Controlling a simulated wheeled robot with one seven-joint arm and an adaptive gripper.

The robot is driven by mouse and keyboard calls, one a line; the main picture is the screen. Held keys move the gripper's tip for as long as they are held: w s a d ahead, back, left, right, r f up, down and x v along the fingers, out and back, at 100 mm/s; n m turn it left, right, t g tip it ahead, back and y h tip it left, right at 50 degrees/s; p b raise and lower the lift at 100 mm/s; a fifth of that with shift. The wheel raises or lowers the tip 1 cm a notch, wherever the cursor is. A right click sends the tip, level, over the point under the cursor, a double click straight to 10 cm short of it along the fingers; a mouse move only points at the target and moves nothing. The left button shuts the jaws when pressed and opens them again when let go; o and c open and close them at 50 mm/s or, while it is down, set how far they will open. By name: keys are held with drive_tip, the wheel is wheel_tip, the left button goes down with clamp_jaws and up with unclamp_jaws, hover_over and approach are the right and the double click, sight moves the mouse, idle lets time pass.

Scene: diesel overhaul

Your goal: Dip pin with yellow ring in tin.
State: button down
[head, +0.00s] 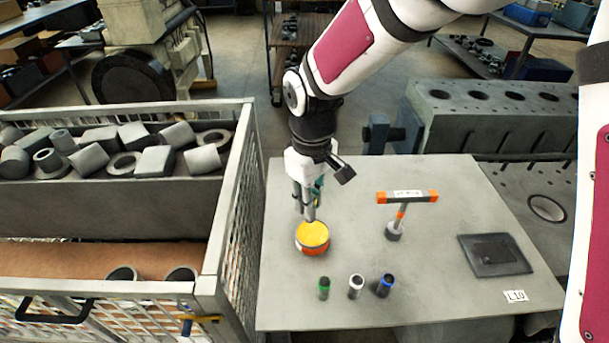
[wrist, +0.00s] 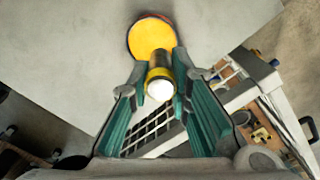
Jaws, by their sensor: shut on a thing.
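My gripper (head: 311,200) is shut on the pin with yellow ring (wrist: 160,83), which shows between the green finger pads in the wrist view (wrist: 160,100). The yellow ring sits near the pin's pale near end. The pin also shows in the head view (head: 310,213), pointing down at the tin. The round tin (head: 313,248) has an orange-red side and a yellow top, and stands on the grey table. It also shows in the wrist view (wrist: 150,36), just beyond the pin. The pin's far end overlaps the yellow; I cannot tell whether it touches or is above it.
Pins with green (head: 324,288), white (head: 355,287) and blue (head: 385,286) rings stand in front of the tin. A T-shaped tool with orange ends (head: 407,197) and a dark square plate (head: 495,255) are to the right. A mesh-sided crate (head: 228,200) stands left of the table.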

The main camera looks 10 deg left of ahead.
drive_tip(key=shift+w+d+f+b, duration=0.1)
drive_tip(key=shift+w+f+b, duration=0.2)
drive_tip(key=shift+f, duration=0.6)
drive_tip(key=shift+w+f+b, duration=0.15)
drive_tip(key=shift+f+b, duration=0.25)
drive_tip(key=shift+f, duration=0.5)
drive_tip(key=shift+w+d+f+b, duration=0.1)
drive_tip(key=shift+w+f+b, duration=0.2)
drive_tip(key=shift+f, duration=0.6)
drive_tip(key=shift+s+f, duration=0.15)
drive_tip(key=shift+f, duration=0.45)
idle(0.4)
wheel_tip(320, 180, up, 7)
drive_tip(key=p, duration=0.2)
idle(0.6)
idle(0.7)
